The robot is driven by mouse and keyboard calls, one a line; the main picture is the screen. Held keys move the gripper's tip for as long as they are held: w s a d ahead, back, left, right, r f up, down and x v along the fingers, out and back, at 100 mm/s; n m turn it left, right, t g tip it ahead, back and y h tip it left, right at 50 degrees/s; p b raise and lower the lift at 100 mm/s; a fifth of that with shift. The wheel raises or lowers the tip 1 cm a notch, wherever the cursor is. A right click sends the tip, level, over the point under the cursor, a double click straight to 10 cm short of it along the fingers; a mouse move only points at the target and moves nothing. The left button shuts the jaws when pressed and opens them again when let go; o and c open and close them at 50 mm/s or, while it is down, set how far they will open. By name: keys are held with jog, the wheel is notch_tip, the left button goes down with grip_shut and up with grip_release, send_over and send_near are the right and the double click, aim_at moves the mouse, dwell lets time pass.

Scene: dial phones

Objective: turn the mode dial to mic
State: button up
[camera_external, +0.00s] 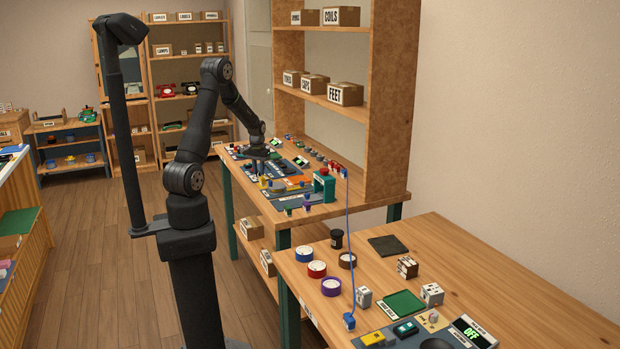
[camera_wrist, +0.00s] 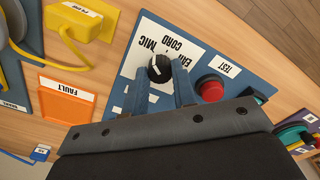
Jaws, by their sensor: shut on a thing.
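The mode dial (camera_wrist: 160,68) is a small black knob with a white pointer mark in the wrist view. It stands on a white label plate (camera_wrist: 128,70) on a blue panel (camera_wrist: 208,60). The words MIC, EAR and CORD are printed beside it, turned in the picture. My gripper (camera_wrist: 160,82) has its two blue fingers on either side of the dial, shut on it. In the external view my gripper (camera_external: 260,158) is down at the far workbench, and the dial is too small to make out there.
A red button (camera_wrist: 211,88) marked TEST is close right of the fingers. An orange FAULT tray (camera_wrist: 66,97) and a yellow block (camera_wrist: 82,22) with a cord lie to the left. The far workbench (camera_external: 268,207) is crowded with parts; a second bench (camera_external: 520,290) stands nearer.

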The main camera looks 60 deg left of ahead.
jog(key=o, duration=1)
jog(key=shift+r, duration=0.1)
notch_tip(320, 180, up, 17)
jog(key=shift+r, duration=0.15)
notch_tip(320, 180, down, 18)
jog(key=shift+r, duration=0.25)
dwell(0.5)
